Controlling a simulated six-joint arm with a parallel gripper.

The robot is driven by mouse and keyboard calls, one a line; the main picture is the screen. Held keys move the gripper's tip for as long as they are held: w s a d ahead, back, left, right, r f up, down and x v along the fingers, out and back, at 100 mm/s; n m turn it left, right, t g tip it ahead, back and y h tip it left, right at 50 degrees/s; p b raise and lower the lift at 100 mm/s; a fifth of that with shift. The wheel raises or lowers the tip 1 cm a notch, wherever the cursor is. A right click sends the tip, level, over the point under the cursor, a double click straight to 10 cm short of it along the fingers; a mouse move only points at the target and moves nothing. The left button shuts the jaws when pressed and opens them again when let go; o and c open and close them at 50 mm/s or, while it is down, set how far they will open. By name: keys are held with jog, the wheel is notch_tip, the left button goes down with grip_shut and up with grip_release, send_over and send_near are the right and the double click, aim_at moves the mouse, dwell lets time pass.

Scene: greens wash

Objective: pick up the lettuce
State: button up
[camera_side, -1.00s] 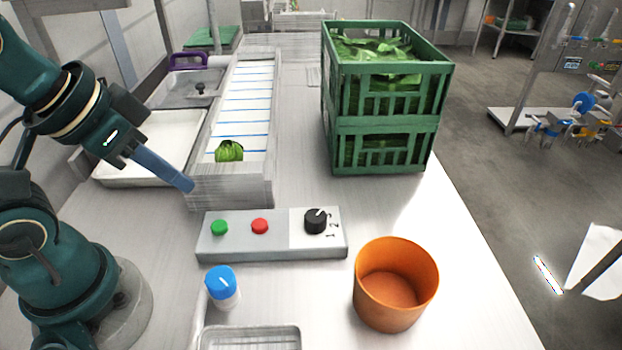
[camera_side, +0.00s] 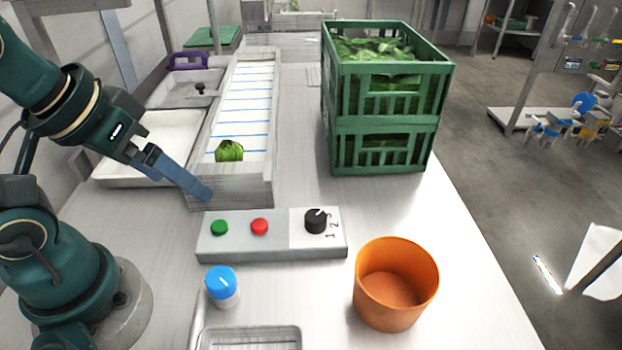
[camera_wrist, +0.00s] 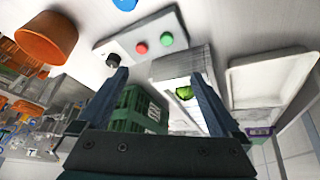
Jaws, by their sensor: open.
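A small green lettuce (camera_side: 229,151) lies on the near end of the white belt (camera_side: 246,95) with blue stripes. It also shows in the wrist view (camera_wrist: 184,93), between the two fingers and nearer the right one. My gripper (camera_side: 205,194) is at the near left corner of the belt's housing in the side view, apart from the lettuce. In the wrist view my gripper (camera_wrist: 162,88) has its fingers spread wide with nothing between them. The side view shows the fingers overlapping.
A control box (camera_side: 272,235) with green and red buttons and a black knob stands in front of the belt. Stacked green crates (camera_side: 380,124) of leaves stand to the right. An orange pot (camera_side: 395,284), a blue-capped bottle (camera_side: 222,287) and a white basin (camera_side: 152,176) are nearby.

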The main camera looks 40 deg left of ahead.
jog(key=s+a+f+n+g+y, duration=0.1)
jog(key=a+f+n+g+y, duration=0.15)
jog(key=a+n, duration=0.35)
jog(key=t+y, duration=0.6)
send_near(225, 155)
jog(key=w, duration=0.1)
jog(key=x, duration=1.2)
jog(key=shift+s+a+f, duration=0.15)
jog(key=shift+s+f, duration=0.05)
jog(key=shift+s, duration=0.05)
jog(key=c, duration=1.4)
